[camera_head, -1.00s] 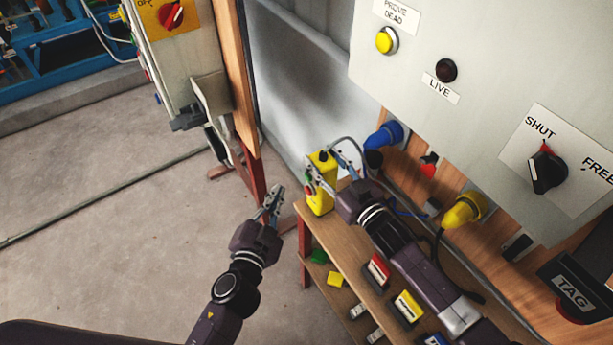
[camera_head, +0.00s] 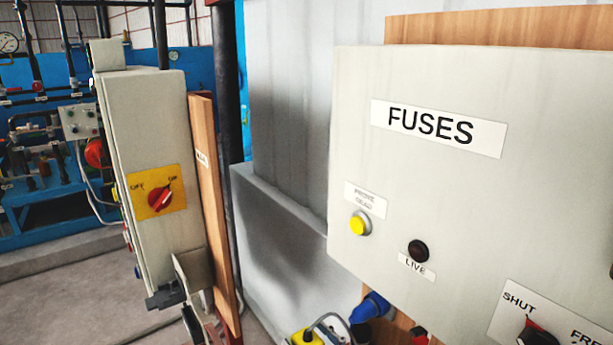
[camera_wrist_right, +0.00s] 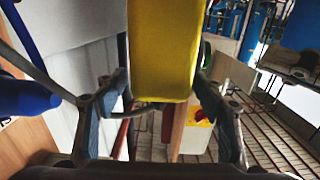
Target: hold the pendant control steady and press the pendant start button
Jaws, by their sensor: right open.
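The yellow pendant control (camera_wrist_right: 163,50) hangs between the two fingers of my right gripper (camera_wrist_right: 158,100) in the right wrist view. The fingers stand on either side of it, spread apart; I cannot tell whether either touches it. In the head view only the top of the pendant (camera_head: 306,338) shows at the bottom edge, with a grey cable looping beside it. The pendant's start button cannot be made out in either current view.
A grey fuse cabinet (camera_head: 450,210) with a yellow button and dark lamp fills the right. A blue plug (camera_head: 372,306) sits below it, near the pendant. A grey switch box (camera_head: 150,120) with a red rotary switch stands at left. Concrete floor lies between.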

